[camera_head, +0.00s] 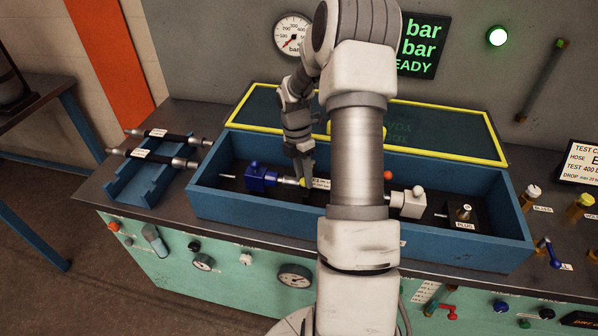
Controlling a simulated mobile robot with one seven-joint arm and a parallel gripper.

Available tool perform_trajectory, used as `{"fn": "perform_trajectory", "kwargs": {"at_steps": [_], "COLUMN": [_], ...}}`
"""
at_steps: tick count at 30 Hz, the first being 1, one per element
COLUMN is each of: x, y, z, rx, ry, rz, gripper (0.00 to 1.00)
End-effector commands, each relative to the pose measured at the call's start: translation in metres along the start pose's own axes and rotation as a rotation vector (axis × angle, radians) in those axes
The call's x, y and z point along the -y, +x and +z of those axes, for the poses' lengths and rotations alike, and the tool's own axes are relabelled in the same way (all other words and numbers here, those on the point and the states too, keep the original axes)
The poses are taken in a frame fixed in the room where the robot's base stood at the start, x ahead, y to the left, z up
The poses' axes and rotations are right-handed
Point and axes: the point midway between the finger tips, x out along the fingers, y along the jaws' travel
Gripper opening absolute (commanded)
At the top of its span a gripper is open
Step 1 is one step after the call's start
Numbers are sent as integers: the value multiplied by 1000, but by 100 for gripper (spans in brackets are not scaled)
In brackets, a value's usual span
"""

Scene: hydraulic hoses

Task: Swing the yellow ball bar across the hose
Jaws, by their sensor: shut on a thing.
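My gripper (307,178) points down into the long blue trough, next to the blue block. It is shut on the yellow ball bar; a bit of yellow (301,182) shows at its fingertips. The bar's length and angle are hidden by the fingers and my arm. The hose lies along the trough. Its silver end fitting (288,180) meets the blue block (261,177), and part of its white label (321,184) shows right of my gripper. My arm hides the hose's middle. A white block (407,202) with a ball-topped knob stands at the right, near a red ball (387,175).
The blue trough (450,251) has raised walls around the work. A yellow-edged clear guard (440,128) lies behind it. Two labelled hoses (168,135) rest on a blue rack at left. A plug (463,212) stands at the trough's right end. A gauge (293,35) hangs behind.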

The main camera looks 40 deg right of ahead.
Motion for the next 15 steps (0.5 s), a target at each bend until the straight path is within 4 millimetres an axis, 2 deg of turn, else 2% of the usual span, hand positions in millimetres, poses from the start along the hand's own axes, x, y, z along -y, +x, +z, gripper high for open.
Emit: {"fn": "perform_trajectory", "kwargs": {"at_steps": [15], "x": [6], "y": [0], "z": [6], "rx": [23], "ry": [-101], "rz": [2], "gripper": [0]}}
